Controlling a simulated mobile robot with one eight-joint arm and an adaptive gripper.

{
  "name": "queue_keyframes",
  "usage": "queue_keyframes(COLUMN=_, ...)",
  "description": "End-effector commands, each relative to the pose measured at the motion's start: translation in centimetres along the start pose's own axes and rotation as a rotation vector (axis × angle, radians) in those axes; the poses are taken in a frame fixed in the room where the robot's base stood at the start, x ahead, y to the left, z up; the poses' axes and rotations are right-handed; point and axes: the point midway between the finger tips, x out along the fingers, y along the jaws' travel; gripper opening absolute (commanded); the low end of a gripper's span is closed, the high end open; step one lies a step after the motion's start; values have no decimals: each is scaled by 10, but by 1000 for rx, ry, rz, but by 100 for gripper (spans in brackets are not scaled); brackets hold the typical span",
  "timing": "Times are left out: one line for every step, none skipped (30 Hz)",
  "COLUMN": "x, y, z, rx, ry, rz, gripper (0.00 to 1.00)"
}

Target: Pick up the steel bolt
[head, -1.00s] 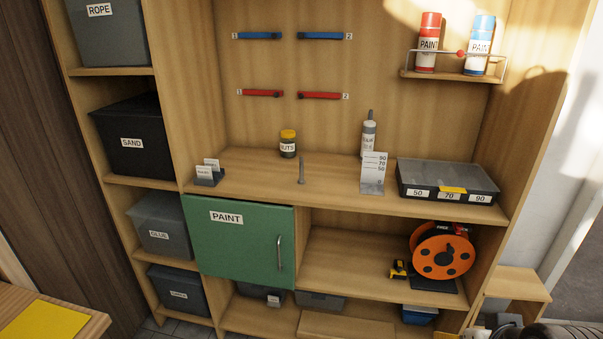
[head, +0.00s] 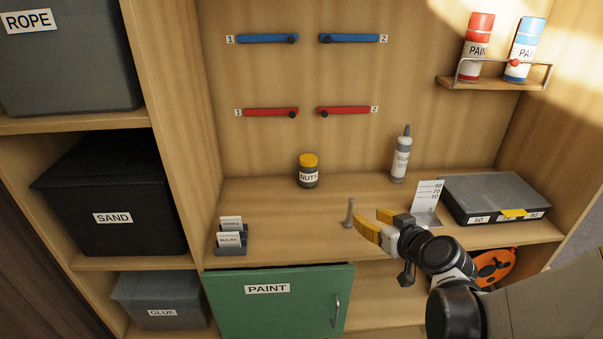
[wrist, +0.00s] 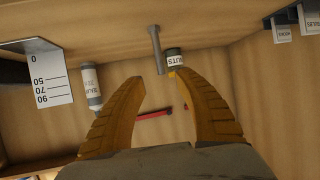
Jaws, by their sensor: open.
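The steel bolt (head: 349,213) is a thin grey rod standing upright on the workbench shelf (head: 290,215). My gripper (head: 368,218) is open and empty, just right of the bolt in the head view. In the wrist view, which is upside down, the bolt (wrist: 156,50) shows beyond the open yellow fingertips (wrist: 159,77), roughly in line with the gap between them. The bolt does not appear to be between the fingers.
A nuts jar (head: 308,173) and a grey-white bottle (head: 401,157) stand behind. The white height gauge (head: 427,197) and lidded case (head: 495,195) are right of the bolt. A card holder (head: 231,240) is left. The shelf between holder and bolt is clear.

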Motion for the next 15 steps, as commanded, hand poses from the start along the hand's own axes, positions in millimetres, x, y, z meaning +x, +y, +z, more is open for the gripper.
queue_keyframes(x=2, y=3, z=-2, rx=-3, ry=10, rz=4, gripper=39)
queue_keyframes(x=3, y=4, z=-1, rx=-4, ry=14, rz=5, gripper=39)
queue_keyframes(x=8, y=5, z=-1, rx=-5, ry=18, rz=5, gripper=39)
queue_keyframes(x=12, y=5, z=0, rx=-6, ry=19, rz=5, gripper=39)
queue_keyframes(x=17, y=5, z=0, rx=-7, ry=20, rz=5, gripper=39)
queue_keyframes(x=25, y=5, z=1, rx=-8, ry=20, rz=5, gripper=39)
queue_keyframes(x=30, y=5, z=1, rx=-8, ry=19, rz=5, gripper=39)
queue_keyframes(x=35, y=4, z=1, rx=-8, ry=19, rz=4, gripper=39)
queue_keyframes(x=42, y=4, z=1, rx=-8, ry=19, rz=4, gripper=39)
queue_keyframes(x=46, y=4, z=1, rx=-7, ry=18, rz=4, gripper=39)
queue_keyframes(x=50, y=5, z=0, rx=-7, ry=18, rz=5, gripper=39)
queue_keyframes(x=54, y=5, z=0, rx=-7, ry=18, rz=5, gripper=39)
queue_keyframes(x=56, y=5, z=0, rx=-7, ry=18, rz=5, gripper=39)
queue_keyframes(x=58, y=4, z=0, rx=-7, ry=19, rz=5, gripper=39)
queue_keyframes(x=59, y=4, z=0, rx=-7, ry=19, rz=5, gripper=39)
